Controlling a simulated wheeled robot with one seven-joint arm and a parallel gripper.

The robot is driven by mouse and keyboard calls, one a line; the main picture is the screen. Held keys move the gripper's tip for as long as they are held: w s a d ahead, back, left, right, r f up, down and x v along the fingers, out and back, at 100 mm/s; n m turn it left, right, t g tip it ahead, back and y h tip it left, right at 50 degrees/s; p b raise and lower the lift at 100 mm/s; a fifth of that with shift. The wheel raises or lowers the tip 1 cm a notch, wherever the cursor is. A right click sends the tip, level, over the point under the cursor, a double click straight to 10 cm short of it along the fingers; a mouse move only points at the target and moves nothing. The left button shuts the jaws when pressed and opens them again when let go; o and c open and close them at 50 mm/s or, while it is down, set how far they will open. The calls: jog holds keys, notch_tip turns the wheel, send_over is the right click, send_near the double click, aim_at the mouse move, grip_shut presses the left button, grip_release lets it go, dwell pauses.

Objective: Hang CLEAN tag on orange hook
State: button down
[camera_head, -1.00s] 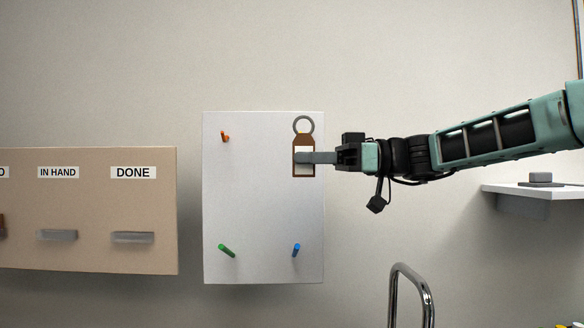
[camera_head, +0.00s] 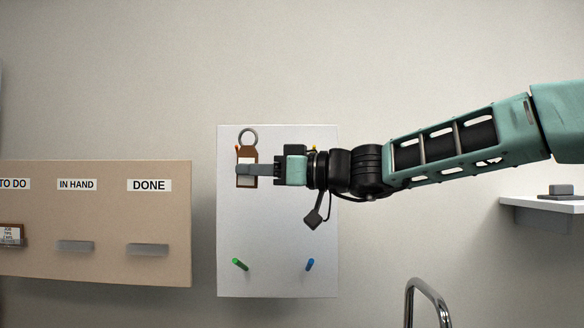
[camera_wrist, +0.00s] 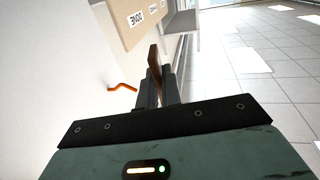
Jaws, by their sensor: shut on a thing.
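My gripper (camera_head: 246,169) is shut on the brown tag (camera_head: 241,154), which hangs upright in front of the white board's upper left. The tag has a white label, unreadable here, and a grey ring (camera_head: 248,129) at its top. In the wrist view the tag (camera_wrist: 154,60) shows edge-on between the fingers of my gripper (camera_wrist: 158,88). The bent orange hook (camera_wrist: 122,88) sticks out from the board to the left of the tag, apart from it. In the head view the tag mostly hides the hook; the ring appears above it, not around it.
A tan board (camera_head: 110,215) with labelled ledges is at left. A metal rail (camera_head: 425,290) stands lower right.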

jog(key=w+a+f+t+p, duration=0.1)
jog(key=w+a+f+p, duration=0.2)
jog(key=w+p, duration=0.4)
jog(key=shift+w+a+m+h, duration=0.2)
jog(key=shift+w+m+h, duration=0.2)
jog(key=shift+w, duration=0.25)
dwell(0.6)
jog(key=shift+w, duration=0.15)
jog(key=shift+f+b, duration=0.25)
jog(key=shift+b, duration=0.9)
dwell(0.5)
jog(key=c, duration=1)
grip_release()
jog(key=shift+r, duration=0.1)
jog(key=shift+c, duration=0.2)
jog(key=shift+d, duration=0.1)
